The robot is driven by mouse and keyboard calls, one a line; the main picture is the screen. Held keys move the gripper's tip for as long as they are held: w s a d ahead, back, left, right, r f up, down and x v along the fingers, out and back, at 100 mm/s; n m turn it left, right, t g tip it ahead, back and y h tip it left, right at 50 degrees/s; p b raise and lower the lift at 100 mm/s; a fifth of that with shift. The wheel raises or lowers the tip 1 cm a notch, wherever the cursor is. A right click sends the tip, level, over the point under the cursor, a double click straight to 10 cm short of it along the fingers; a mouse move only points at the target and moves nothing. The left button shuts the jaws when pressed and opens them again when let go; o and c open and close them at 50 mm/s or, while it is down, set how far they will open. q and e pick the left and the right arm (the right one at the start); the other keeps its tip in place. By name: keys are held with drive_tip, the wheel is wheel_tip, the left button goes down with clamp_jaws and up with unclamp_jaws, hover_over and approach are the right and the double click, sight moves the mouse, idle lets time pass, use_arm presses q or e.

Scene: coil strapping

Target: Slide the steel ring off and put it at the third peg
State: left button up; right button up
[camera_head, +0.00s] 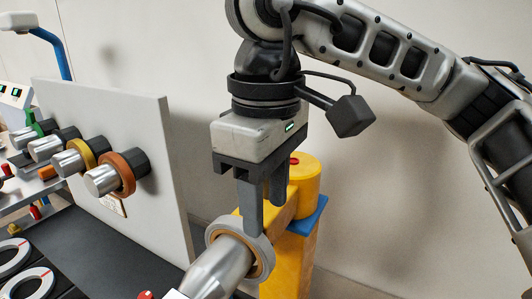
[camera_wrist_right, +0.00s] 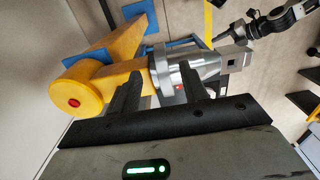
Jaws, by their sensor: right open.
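The steel ring (camera_head: 213,234), grey with a tan inner band, sits around a silver tapered spindle (camera_head: 212,274) beside a yellow post. It also shows in the right wrist view (camera_wrist_right: 158,70). My right gripper (camera_head: 263,212) points down over the ring and is open. In the right wrist view its fingers (camera_wrist_right: 158,88) stand on either side of the ring; contact cannot be told. Several silver-tipped pegs stick out of a grey upright board (camera_head: 150,140), and which is the third is unclear. An arm (camera_wrist_right: 285,20) shows small in the right wrist view; its gripper's state is unclear.
The yellow post (camera_head: 280,262) with a blue plate (camera_head: 310,215) stands right behind the ring. An orange ring (camera_head: 126,172) and a yellow ring (camera_head: 85,150) sit on pegs. Flat white rings (camera_head: 33,284) lie on the dark surface at lower left.

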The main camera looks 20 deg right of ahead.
sight(265, 246)
wheel_tip(265, 246, down, 4)
drive_tip(key=shift+f, duration=0.6)
clamp_jaws()
drive_tip(key=c, duration=0.9)
unclamp_jaws()
drive_tip(key=shift+r, duration=0.1)
clamp_jaws()
drive_tip(key=shift+a+r, duration=0.1)
